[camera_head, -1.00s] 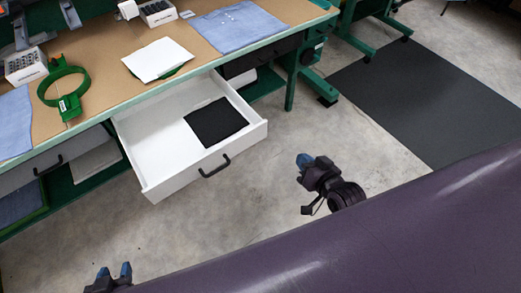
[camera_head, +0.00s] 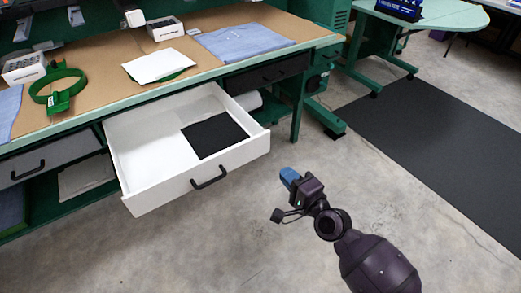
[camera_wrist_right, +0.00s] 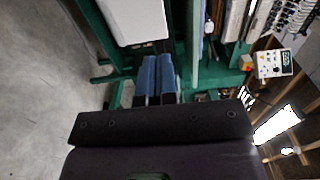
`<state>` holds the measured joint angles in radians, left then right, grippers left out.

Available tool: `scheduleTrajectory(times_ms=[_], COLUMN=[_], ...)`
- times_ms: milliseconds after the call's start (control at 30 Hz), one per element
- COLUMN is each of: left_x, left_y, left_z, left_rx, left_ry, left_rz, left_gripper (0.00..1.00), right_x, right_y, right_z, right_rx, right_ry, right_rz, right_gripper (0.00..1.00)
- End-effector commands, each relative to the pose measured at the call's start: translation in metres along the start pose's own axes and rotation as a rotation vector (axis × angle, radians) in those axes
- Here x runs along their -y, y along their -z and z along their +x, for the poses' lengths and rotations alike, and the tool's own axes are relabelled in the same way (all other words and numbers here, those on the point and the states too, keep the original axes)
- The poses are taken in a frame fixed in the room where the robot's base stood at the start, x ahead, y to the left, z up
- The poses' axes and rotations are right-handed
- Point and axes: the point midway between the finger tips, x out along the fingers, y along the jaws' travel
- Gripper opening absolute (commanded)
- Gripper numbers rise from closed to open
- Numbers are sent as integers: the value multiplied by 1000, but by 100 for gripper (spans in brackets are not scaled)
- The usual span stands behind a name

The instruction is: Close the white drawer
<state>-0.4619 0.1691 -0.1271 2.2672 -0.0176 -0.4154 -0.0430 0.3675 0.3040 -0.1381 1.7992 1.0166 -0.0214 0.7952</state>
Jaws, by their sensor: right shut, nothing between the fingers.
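The white drawer (camera_head: 150,187) hangs open under the workbench, its front panel and dark handle (camera_head: 209,177) facing out. A black flat square (camera_head: 213,135) lies inside it. My right gripper (camera_head: 289,178) is to the right of the drawer front and apart from it, over the floor, with its blue fingers shut and empty. In the right wrist view the shut blue fingers (camera_wrist_right: 156,78) point towards the bench, and a white panel, seemingly the drawer (camera_wrist_right: 135,20), shows at the top. My left gripper is not in view.
The workbench (camera_head: 105,100) carries a green ring clamp (camera_head: 58,91), a white sheet (camera_head: 158,65) and blue cloths. A grey drawer (camera_head: 50,160) and a dark drawer (camera_head: 268,74) flank the white one, both shut. Concrete floor in front is clear; a dark mat (camera_head: 440,130) lies right.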

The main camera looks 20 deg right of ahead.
Motion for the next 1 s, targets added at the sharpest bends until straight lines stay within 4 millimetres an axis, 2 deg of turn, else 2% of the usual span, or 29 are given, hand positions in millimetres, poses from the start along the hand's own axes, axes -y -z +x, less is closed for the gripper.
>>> scheduleTrajectory(times_ms=[700, 1000], left_x=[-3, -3], left_y=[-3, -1], left_z=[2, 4], left_rx=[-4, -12], left_ry=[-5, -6], left_rz=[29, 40], left_gripper=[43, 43], right_x=[-2, 0], right_y=[-1, 0], right_z=[110, 132], right_rx=[1, 0], right_ry=[-2, -2], right_rz=[-3, -5], right_gripper=[0, 0])
